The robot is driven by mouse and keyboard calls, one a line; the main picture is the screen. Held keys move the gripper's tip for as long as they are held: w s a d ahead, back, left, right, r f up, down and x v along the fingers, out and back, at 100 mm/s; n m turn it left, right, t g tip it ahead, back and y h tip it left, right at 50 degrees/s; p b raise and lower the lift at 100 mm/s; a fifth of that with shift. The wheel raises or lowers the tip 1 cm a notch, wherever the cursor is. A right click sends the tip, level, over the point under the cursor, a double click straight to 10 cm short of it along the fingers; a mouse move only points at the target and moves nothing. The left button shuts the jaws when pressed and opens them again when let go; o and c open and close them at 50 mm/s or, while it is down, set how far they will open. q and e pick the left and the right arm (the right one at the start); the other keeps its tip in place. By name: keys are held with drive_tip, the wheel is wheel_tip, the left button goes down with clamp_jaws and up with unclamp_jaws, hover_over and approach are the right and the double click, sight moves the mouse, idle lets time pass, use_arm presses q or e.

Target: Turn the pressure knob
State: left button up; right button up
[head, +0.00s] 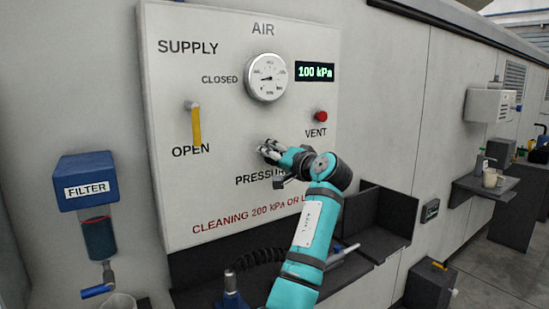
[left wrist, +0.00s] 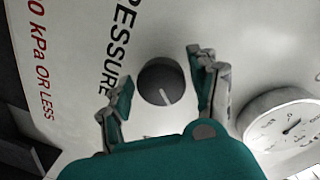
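The pressure knob (left wrist: 163,82) is round and dark with a white pointer line, and shows in the left wrist view beside the word PRESSURE. My left gripper (left wrist: 160,68) is open, with one finger on each side of the knob and a visible gap on both sides. In the head view my left gripper (head: 270,151) is at the panel above the PRESSURE label and hides the knob. The display (head: 315,71) reads 100 kPa. The round gauge (head: 266,78) is left of it. My right gripper is not in view.
The white panel (head: 225,25) carries a yellow supply lever (head: 196,125) pointing down at OPEN and a red vent button (head: 321,116). A blue filter (head: 87,180) hangs at the left. A dark open box (head: 390,220) is below right of the panel.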

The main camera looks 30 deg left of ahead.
use_arm(q)
drive_tip(key=shift+o, duration=0.2)
drive_tip(key=shift+d+r, duration=0.1)
drive_tip(key=shift+d, duration=0.05)
drive_tip(key=f+v, duration=0.1)
drive_tip(key=v, duration=1)
drive_tip(key=shift+s+d+r, duration=0.2)
drive_tip(key=shift+d+r, duration=0.15)
drive_tip(key=shift+r, duration=0.05)
drive_tip(key=shift+f, duration=0.1)
